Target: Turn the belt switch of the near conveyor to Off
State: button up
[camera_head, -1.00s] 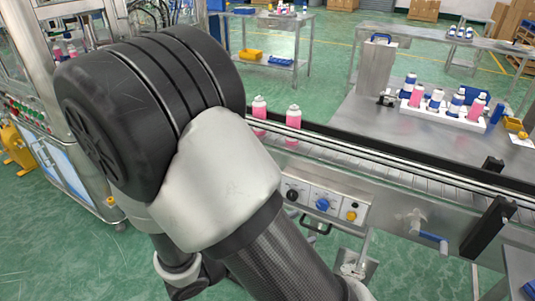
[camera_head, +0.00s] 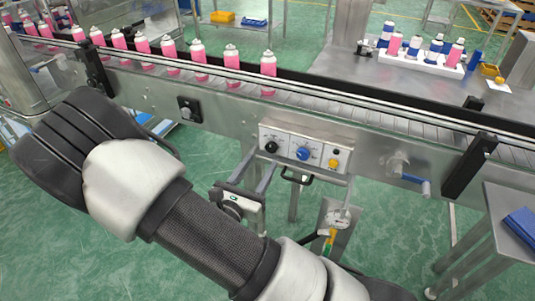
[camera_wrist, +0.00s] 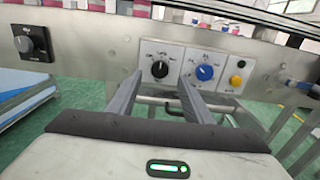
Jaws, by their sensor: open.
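The near conveyor (camera_head: 225,112) has a grey control panel (camera_head: 287,135) on its front side. The panel carries a black knob (camera_head: 270,146), a blue knob (camera_head: 303,153) and a yellow button (camera_head: 333,163). A separate black rotary switch (camera_head: 187,108) sits further left on the conveyor side; it also shows at the left of the wrist view (camera_wrist: 25,42). The labels are too small to read. My gripper (camera_head: 260,166) is open and empty. In the wrist view its fingertips (camera_wrist: 162,78) flank the panel's black knob (camera_wrist: 160,69) from in front and below; contact cannot be told.
Several pink cans (camera_head: 201,60) stand in a row on the belt. A white tray (camera_head: 420,62) of bottles stands on a table behind. A crank with a blue handle (camera_head: 415,179) sticks out right of the panel. A side table (camera_head: 510,205) stands at the lower right.

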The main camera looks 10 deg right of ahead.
aim_at(270, 148)
jog(key=x, duration=0.6)
jog(key=shift+d+b, duration=0.1)
jog(key=shift+b, duration=0.2)
jog(key=shift+c, duration=0.4)
jog(key=c, duration=1)
jog(key=shift+r+n+p, duration=0.15)
jog(key=shift+n+p, duration=0.15)
jog(key=shift+p, duration=0.2)
jog(key=shift+r+n+p, duration=0.1)
jog(key=shift+n+p, duration=0.5)
jog(key=shift+p, duration=0.2)
jog(key=n+p, duration=0.2)
jog(key=shift+n+p, duration=0.3)
jog(key=shift+p, duration=0.1)
jog(key=n+p, duration=0.2)
jog(key=n, duration=0.1)
jog(key=n+p, duration=0.2)
jog(key=shift+w+f, duration=0.1)
jog(key=shift+f, duration=0.15)
jog(key=shift+n, duration=0.4)
